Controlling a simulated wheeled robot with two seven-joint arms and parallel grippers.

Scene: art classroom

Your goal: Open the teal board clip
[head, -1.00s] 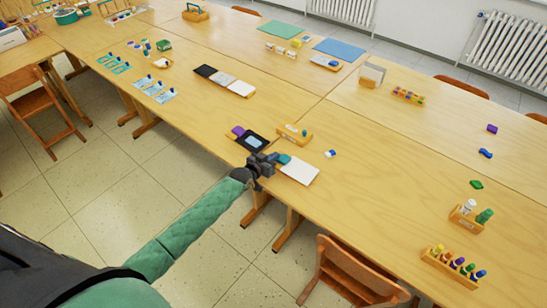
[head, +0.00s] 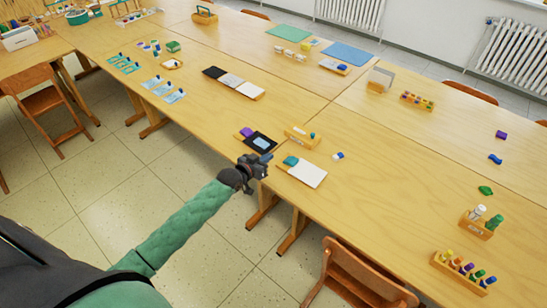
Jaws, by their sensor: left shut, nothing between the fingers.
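The teal board clip (head: 291,161) sits at the left end of a small board with a white sheet (head: 311,175), near the table's front edge. The clip is too small in the head view to tell whether its jaw is raised or closed. My left gripper (head: 265,160) is shut and empty, just left of the clip and apart from it, by the front edge of the table. My right gripper is not in view.
A dark board (head: 262,141) with a purple clip (head: 246,132) lies just behind my left gripper. A wooden holder (head: 301,138) and a small blue-and-white block (head: 338,156) are close by. A chair (head: 365,270) stands in front.

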